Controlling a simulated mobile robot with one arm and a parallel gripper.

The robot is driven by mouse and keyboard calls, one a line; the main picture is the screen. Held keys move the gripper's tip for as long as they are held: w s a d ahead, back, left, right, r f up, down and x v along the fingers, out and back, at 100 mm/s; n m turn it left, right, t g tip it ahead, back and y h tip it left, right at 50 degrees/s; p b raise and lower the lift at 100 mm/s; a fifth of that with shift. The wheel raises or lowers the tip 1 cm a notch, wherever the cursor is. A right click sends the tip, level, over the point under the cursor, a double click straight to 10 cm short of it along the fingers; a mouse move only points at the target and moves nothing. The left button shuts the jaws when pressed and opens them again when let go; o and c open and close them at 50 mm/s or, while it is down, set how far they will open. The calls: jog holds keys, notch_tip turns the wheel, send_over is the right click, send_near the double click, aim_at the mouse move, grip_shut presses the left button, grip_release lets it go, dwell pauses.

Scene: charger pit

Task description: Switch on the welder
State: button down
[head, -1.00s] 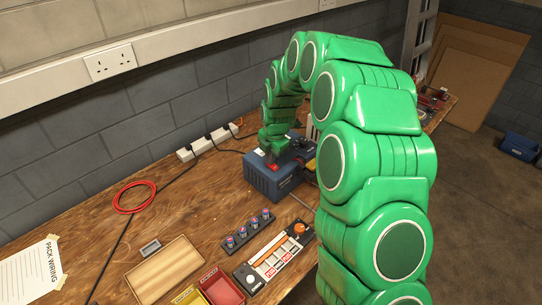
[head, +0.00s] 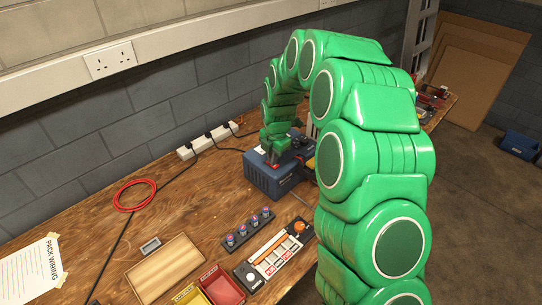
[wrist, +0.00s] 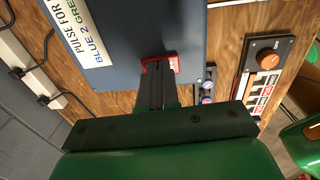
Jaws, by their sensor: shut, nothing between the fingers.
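The welder (head: 262,180) is a dark blue box on the wooden bench, with a black cable running behind it. In the wrist view its blue top (wrist: 130,45) carries a white label with partly cut-off text. A red rocker switch (wrist: 173,64) sits at the edge of that face. My gripper (wrist: 158,72) is shut and empty, its fingertips right at the red switch and overlapping part of it. I cannot tell whether they press it. In the head view my gripper (head: 273,158) is over the welder's top and hides most of the switch.
A power strip (head: 210,140) with plugs lies along the wall. A control panel with an orange knob (wrist: 268,60) and several small round cells (head: 249,229) lie in front of the welder. A wooden tray (head: 165,268), red bin (head: 222,287) and red cable coil (head: 134,195) are to the left.

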jog(key=shift+s+d, duration=0.15)
jog(key=shift+s, duration=0.05)
jog(key=shift+r, duration=0.15)
notch_tip(320, 180, up, 14)
jog(key=s+d, duration=0.1)
jog(key=shift+s+d, duration=0.15)
dwell(0.5)
jog(key=shift+f, duration=0.2)
jog(key=shift+w+a+r+t, duration=0.15)
jog(key=shift+w+a+t, duration=0.15)
jog(key=shift+w+a, duration=0.2)
jog(key=f, duration=0.4)
jog(key=w+a+f, duration=0.1)
jog(key=f, duration=0.9)
jog(key=shift+w+a, duration=0.15)
jog(key=shift+a, duration=0.05)
